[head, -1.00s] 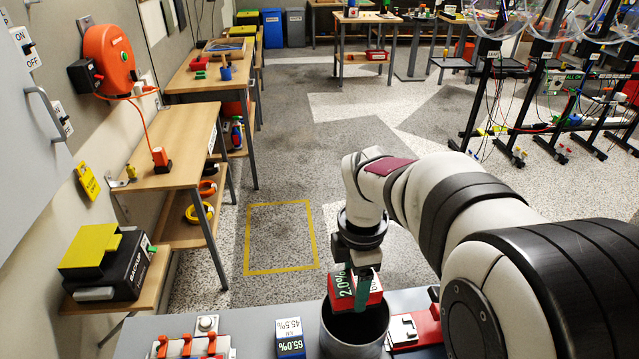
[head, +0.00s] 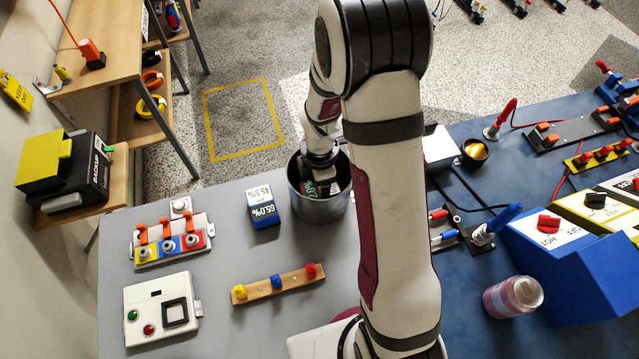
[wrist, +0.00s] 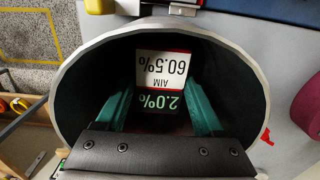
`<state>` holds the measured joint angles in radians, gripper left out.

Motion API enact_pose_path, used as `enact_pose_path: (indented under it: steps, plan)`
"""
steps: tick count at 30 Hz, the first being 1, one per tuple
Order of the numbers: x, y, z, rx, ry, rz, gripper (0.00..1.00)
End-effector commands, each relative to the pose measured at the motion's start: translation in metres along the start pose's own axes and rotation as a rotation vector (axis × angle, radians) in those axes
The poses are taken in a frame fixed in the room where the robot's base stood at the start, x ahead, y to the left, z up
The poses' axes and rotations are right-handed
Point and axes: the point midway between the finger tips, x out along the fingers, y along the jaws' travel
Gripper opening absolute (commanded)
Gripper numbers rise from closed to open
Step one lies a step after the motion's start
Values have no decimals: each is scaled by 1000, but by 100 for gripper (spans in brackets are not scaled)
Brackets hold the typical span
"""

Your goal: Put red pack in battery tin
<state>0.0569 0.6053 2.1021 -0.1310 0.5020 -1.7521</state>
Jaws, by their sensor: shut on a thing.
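The red pack (wrist: 162,66) has a white label reading 60.5% and a dark one reading 2.0%, with thin red edges showing. My gripper (wrist: 160,97) is shut on it, with green fingers on both sides. The grey, round, open-topped battery tin (head: 318,213) stands at the back edge of the grey bench. In the wrist view the tin's dark inner wall (wrist: 78,92) surrounds the fingers and pack, so both are inside its mouth. Whether the pack touches the tin's bottom cannot be told.
A blue pack (head: 265,211) stands just left of the tin. A switch panel (head: 172,240), a button box (head: 161,310) and a wooden peg strip (head: 277,284) lie nearer. A pink can (head: 513,297) and blue boxes (head: 545,250) are on the right.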

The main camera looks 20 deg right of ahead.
Motion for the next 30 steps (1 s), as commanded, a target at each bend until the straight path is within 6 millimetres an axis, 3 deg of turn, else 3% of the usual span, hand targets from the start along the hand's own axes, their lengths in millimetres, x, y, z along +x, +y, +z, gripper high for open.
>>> enact_pose_path:
  steps: [4, 5, 9, 20, 30]
  plan:
    - [2, 0, 0, -1, 0, 0, 0]
    - [2, 0, 0, -1, 0, 0, 73]
    - [2, 0, 0, -1, 0, 0, 98]
    - [-3, 0, 0, 0, 0, 1, 99]
    - [-75, 2, 0, 0, 0, 5, 99]
